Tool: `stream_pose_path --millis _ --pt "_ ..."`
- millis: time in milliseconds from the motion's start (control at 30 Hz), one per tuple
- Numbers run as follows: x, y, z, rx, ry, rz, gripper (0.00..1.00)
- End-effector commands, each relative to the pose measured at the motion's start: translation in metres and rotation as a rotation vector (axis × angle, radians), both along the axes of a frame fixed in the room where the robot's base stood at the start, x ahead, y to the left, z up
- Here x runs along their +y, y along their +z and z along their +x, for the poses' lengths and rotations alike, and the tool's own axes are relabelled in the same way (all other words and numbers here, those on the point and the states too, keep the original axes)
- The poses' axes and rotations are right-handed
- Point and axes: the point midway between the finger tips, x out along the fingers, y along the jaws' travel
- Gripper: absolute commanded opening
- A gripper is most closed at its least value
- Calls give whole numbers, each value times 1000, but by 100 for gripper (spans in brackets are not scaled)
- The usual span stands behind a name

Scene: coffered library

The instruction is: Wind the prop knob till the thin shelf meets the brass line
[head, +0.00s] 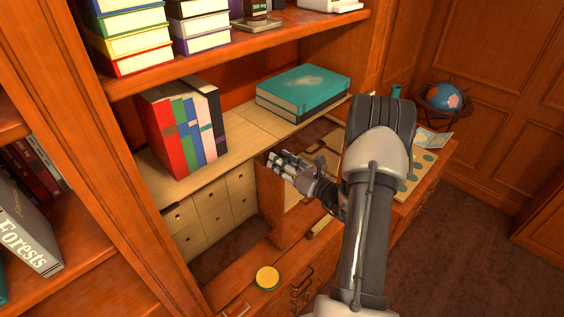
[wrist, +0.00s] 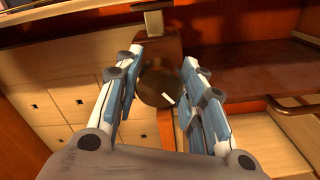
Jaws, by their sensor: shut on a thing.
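The prop knob (wrist: 155,86) is a dark brown round knob with a short white mark near its lower right edge, seen in the wrist view. My gripper (wrist: 162,58) has one finger on each side of it and is shut on it. In the head view my gripper (head: 281,161) reaches in under the thin shelf (head: 236,137), a pale wooden board, and the knob is hidden there. A dark upright (wrist: 157,42) stands behind the knob, with a pale block on top. I cannot make out the brass line in either view.
On the thin shelf stand several upright books (head: 183,130) and a lying teal book (head: 304,88). Small pale drawers (head: 205,216) sit below it. A yellow round tin (head: 267,278) is on the front ledge. A globe (head: 441,97) stands at right.

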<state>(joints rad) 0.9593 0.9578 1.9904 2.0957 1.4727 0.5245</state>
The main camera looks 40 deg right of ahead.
Motion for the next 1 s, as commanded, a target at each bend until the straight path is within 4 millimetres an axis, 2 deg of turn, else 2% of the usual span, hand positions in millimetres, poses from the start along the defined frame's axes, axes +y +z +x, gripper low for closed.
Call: stream_pose_path --millis 533,567,867,1000 --pt "0 0 0 2 0 35 13" --pt "0 0 0 2 0 35 37" --pt "0 0 0 3 0 35 57" --pt "0 0 0 3 0 35 58"
